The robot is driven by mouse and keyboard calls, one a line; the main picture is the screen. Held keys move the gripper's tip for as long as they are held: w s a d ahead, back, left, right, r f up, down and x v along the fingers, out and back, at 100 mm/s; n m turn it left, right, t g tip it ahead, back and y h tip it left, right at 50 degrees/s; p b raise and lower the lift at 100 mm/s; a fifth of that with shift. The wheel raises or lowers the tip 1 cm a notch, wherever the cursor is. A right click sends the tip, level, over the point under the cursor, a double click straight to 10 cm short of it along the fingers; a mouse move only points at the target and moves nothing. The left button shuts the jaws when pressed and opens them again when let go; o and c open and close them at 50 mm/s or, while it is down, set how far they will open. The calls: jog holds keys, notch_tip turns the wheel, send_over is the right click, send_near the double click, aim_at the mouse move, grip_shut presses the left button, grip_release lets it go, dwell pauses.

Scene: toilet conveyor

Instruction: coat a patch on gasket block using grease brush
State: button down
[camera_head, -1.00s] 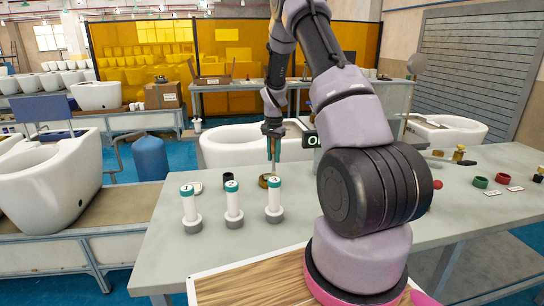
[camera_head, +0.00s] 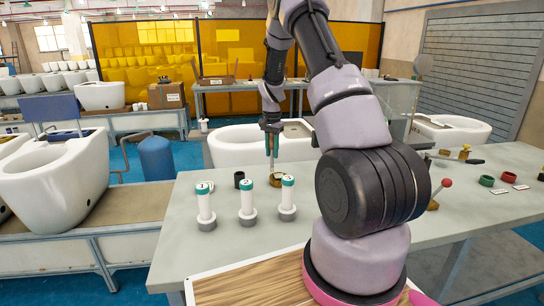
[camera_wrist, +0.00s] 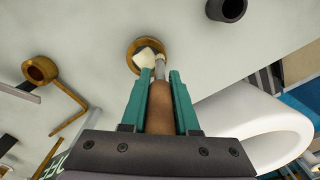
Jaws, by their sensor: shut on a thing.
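My gripper (camera_head: 271,148) is over the table, pointing down; in the wrist view its teal fingers (camera_wrist: 157,88) are shut on the brown handle of the grease brush (camera_wrist: 160,108). The brush has a grey metal neck, and its pale tip is at a round brass-coloured cup (camera_wrist: 132,67), which also shows in the head view (camera_head: 276,176). A whitish, dark-edged shape lies in the cup's opening; I cannot tell whether the tip touches it. I cannot make out which thing is the gasket block.
Several white tubes with green caps (camera_head: 247,200) stand on the table (camera_head: 330,237) in front of the cup. A small black cup (camera_wrist: 232,8) is beside it. A bent brass piece with a ring (camera_wrist: 40,68) lies at the wrist view's left. Toilets (camera_head: 235,148) stand behind the table.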

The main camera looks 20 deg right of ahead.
jog(key=shift+a+r, duration=0.1)
jog(key=shift+r, duration=3)
